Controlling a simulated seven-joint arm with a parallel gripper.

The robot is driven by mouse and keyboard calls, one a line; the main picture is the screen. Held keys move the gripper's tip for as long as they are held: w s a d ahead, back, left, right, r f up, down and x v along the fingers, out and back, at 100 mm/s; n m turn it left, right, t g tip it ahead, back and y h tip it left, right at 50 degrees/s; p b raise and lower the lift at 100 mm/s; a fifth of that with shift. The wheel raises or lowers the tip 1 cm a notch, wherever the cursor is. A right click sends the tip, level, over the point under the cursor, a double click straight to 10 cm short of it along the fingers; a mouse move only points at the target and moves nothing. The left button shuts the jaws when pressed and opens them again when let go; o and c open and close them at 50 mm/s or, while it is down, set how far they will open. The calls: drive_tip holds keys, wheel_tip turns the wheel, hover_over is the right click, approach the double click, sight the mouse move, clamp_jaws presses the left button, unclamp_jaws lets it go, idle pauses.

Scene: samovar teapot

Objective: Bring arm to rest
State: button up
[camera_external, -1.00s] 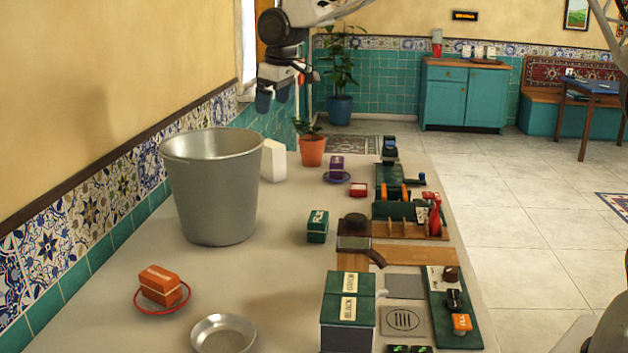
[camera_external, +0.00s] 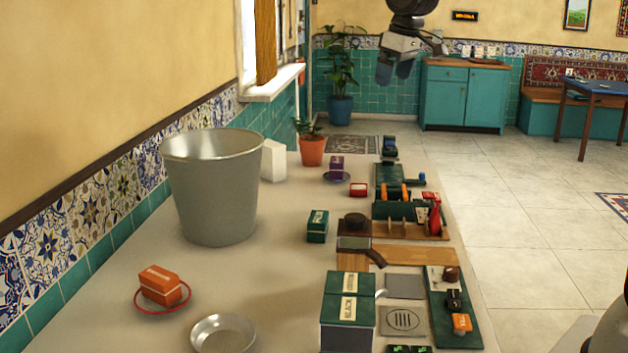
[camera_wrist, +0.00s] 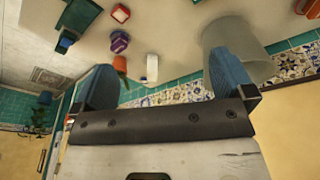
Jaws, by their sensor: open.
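My gripper (camera_external: 393,72) hangs in the air near the top of the external view, high above the far end of the counter (camera_external: 285,290). Its blue fingers point down and hold nothing. In the wrist view my gripper (camera_wrist: 165,85) shows its two blue fingers spread wide apart with an empty gap. The counter and its objects appear upside down beyond them, well away from the fingers.
A large metal bucket (camera_external: 212,200) stands at the left of the counter. An orange box (camera_external: 159,285) sits on a red-rimmed dish. A potted plant (camera_external: 312,150), green boxes (camera_external: 348,305) and a wooden rack (camera_external: 410,228) stand farther right. The air around my gripper is clear.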

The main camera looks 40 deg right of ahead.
drive_tip(key=s+d+f+m, duration=0.1)
drive_tip(key=s+d, duration=0.3)
drive_tip(key=s, duration=0.7)
drive_tip(key=s+d+f+m, duration=0.1)
drive_tip(key=s+d+f, duration=0.3)
drive_tip(key=s, duration=0.7)
drive_tip(key=s+d+f+m, duration=0.1)
drive_tip(key=s+d, duration=0.3)
drive_tip(key=s, duration=0.7)
drive_tip(key=shift+d+f+m+h, duration=0.25)
drive_tip(key=shift+f+m+h, duration=0.05)
drive_tip(key=shift+f, duration=0.35)
